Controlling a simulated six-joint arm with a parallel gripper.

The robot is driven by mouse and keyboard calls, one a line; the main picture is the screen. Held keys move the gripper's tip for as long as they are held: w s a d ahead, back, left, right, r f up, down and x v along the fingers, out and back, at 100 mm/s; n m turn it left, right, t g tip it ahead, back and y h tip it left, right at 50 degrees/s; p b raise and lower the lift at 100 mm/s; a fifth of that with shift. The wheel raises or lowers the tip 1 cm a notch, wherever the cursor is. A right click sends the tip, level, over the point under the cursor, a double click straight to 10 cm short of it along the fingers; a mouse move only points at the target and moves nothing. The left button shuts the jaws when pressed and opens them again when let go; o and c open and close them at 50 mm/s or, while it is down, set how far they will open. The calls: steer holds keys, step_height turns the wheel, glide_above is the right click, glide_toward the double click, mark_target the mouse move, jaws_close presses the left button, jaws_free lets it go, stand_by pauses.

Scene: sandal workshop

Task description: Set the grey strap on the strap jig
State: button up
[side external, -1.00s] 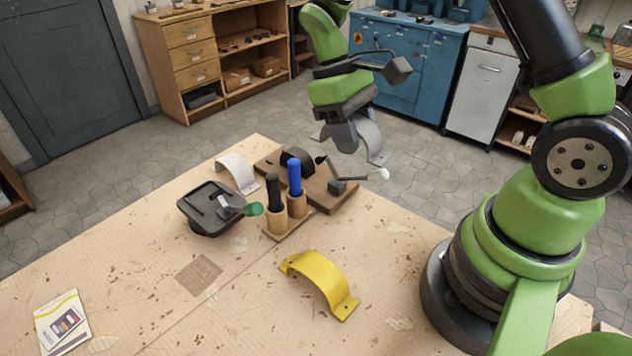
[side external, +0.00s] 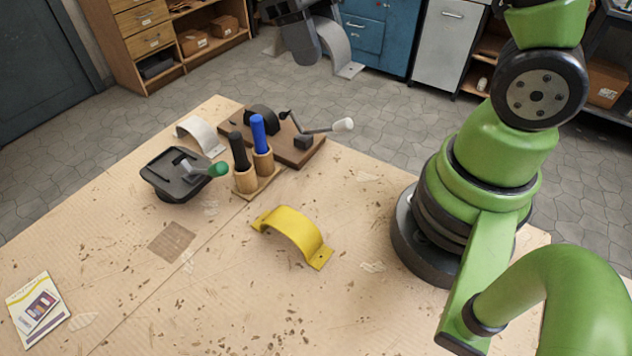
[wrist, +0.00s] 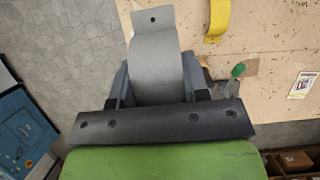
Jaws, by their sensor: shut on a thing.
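The grey strap (side external: 336,46), a curved band with flat holed ends, is held in my gripper (side external: 305,45), cut by the top edge of the side view. In the wrist view the strap (wrist: 155,60) sits between the two fingers of my gripper (wrist: 158,82), its holed flat end pointing up the picture. The strap jig (side external: 300,152) is a brown board with a black rounded form (side external: 262,117) and a lever with a white knob (side external: 343,125). In the side view the strap appears above the jig, clear of it. The jig is not clearly visible in the wrist view.
A yellow strap (side external: 293,233) and a white strap (side external: 201,135) lie on the table. A rack with black and blue handled tools (side external: 259,184) stands close in front of the jig. A black stand (side external: 170,185) with a green-handled tool (side external: 217,170) is left. The table's front middle is mostly bare.

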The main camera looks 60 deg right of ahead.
steer(key=s+a, duration=0.3)
glide_above(326, 202)
steer(key=w, duration=0.1)
step_height(326, 202, down, 18)
steer(key=shift+r, duration=0.25)
steer(key=shift+w+f, duration=0.1)
steer(key=shift+f, duration=2.35)
steer(key=o, duration=0.9)
steer(key=shift+f, duration=0.15)
